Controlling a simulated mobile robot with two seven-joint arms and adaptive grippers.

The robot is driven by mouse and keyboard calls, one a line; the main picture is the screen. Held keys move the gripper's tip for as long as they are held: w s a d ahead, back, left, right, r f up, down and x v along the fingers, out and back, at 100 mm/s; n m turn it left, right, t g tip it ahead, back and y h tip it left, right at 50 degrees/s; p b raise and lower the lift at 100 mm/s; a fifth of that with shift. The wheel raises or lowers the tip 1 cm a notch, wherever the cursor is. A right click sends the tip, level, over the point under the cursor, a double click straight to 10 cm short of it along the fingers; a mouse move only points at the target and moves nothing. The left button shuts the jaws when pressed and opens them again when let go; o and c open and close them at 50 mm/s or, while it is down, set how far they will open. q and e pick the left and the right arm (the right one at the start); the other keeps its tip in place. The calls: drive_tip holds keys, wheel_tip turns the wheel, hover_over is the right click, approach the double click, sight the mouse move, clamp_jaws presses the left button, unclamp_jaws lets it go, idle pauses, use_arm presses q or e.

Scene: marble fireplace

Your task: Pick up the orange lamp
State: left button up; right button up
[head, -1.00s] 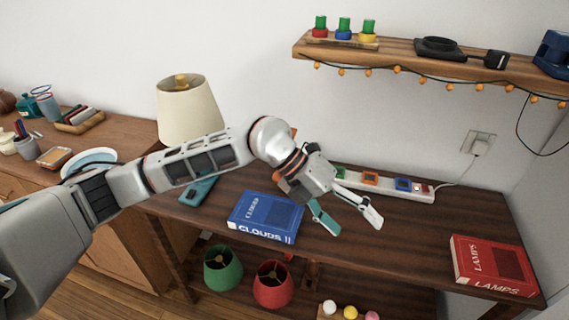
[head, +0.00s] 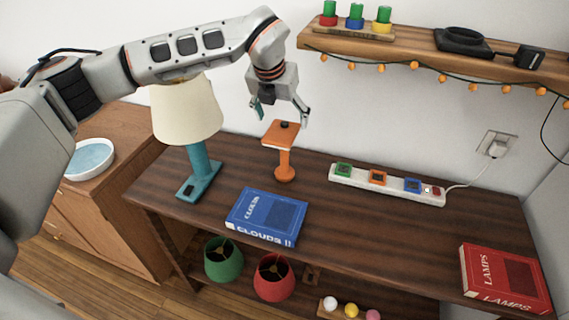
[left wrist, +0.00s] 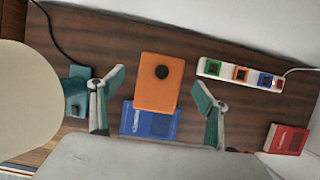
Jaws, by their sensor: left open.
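The orange lamp (head: 284,152) stands upright on the dark wooden table, with a round base, a thin stem and a flat square top bearing a black knob. In the left wrist view its orange top (left wrist: 159,82) lies between my two fingers. My left gripper (head: 281,117) is open and points down just above the lamp's top. In the left wrist view the gripper (left wrist: 158,108) has one finger on each side of the lamp, holding nothing. My right gripper is not in view.
A teal lamp with a cream shade (head: 187,110) stands close on the left. A blue book (head: 266,215) lies in front. A white power strip (head: 385,184) lies to the right, below a wall shelf (head: 420,52). A red book (head: 505,277) lies at the right end.

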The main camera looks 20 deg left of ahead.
sight(283, 125)
use_arm(q)
drive_tip(key=x, duration=0.3)
drive_tip(key=shift+f, duration=0.35)
drive_tip(key=shift+w+f, duration=0.25)
drive_tip(key=shift+f, duration=0.3)
drive_tip(key=shift+c, duration=1.4)
drive_tip(key=c, duration=1.6)
drive_tip(key=shift+r, duration=0.1)
